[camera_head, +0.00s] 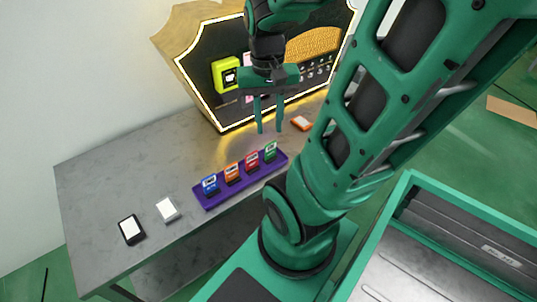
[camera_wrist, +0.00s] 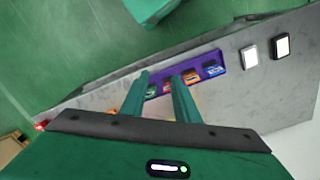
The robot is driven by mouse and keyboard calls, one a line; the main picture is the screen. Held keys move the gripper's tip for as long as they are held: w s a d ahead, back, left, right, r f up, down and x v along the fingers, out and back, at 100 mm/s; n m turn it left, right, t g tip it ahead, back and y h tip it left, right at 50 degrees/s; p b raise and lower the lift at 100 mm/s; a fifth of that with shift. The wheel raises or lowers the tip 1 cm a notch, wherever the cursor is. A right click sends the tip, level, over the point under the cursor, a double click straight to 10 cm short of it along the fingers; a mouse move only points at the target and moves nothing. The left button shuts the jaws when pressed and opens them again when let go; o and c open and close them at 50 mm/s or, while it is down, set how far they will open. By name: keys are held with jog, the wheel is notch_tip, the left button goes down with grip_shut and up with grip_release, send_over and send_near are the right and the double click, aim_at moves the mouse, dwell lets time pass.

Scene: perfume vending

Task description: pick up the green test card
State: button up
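The green test card (camera_head: 270,150) stands upright at the right end of a purple tray (camera_head: 240,186), beside red (camera_head: 252,161), orange (camera_head: 232,173) and blue (camera_head: 210,185) cards. My gripper (camera_head: 268,131) points down above the table, behind and above the green card, with its two fingers apart and nothing between them. In the wrist view, my gripper (camera_wrist: 160,82) shows two spread fingers. There the green card (camera_wrist: 151,90) shows small beside the left fingertip, partly hidden.
A lit black display board (camera_head: 230,101) with a yellow-green box (camera_head: 226,76) stands at the back of the grey table (camera_head: 100,185). An orange item (camera_head: 301,123) lies right of the gripper. White (camera_head: 167,209) and black-framed (camera_head: 131,229) items lie front left. The table's left part is clear.

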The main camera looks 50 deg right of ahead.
jog(key=w+d+f+m, duration=0.6)
jog(key=d+f, duration=0.1)
jog(key=m, duration=0.5)
send_over(270, 158)
jog(key=f, duration=1)
jog(key=shift+w+f, duration=0.25)
jog(key=shift+f, duration=0.05)
jog(key=shift+m, duration=0.3)
jog(key=shift+d+f, duration=0.2)
jog(key=shift+f, duration=5.3)
grip_shut()
